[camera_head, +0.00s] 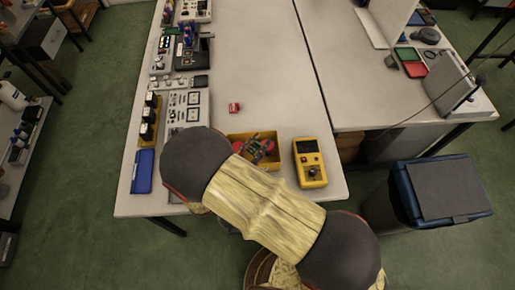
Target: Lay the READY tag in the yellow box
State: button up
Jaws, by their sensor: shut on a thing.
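The yellow box (238,136) is an open tray on the near part of the left bench, and my arm covers its near side. Red, green and dark items (262,149) show inside it, too small to make out. No tag with readable READY lettering shows. A small red object (235,107) with pale marks lies on the bench just beyond the box; I cannot tell what it is. My gripper cannot be made out; my arm's thick wood-coloured link and dark joints cover the near edge of the bench.
A yellow handheld meter (310,163) lies right of the box. A blue item (143,171) and a grey instrument panel (188,107) lie to the left. A dark bin (440,188) stands at the right. The bench beyond the small red object is clear.

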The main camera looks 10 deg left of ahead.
aim_at(258, 148)
jog(key=shift+w+a+f, duration=0.1)
jog(key=shift+f, duration=0.1)
notch_tip(258, 148, down, 3)
jog(key=shift+w+a+f+b, duration=0.1)
jog(key=shift+a+f+b, duration=0.1)
jog(key=shift+b, duration=0.4)
jog(key=shift+c, duration=0.2)
jog(key=shift+d, duration=0.1)
jog(key=shift+f, duration=0.35)
jog(key=shift+f+b, duration=0.2)
jog(key=shift+b, duration=0.1)
jog(key=o, duration=0.9)
jog(key=shift+d+f, duration=0.1)
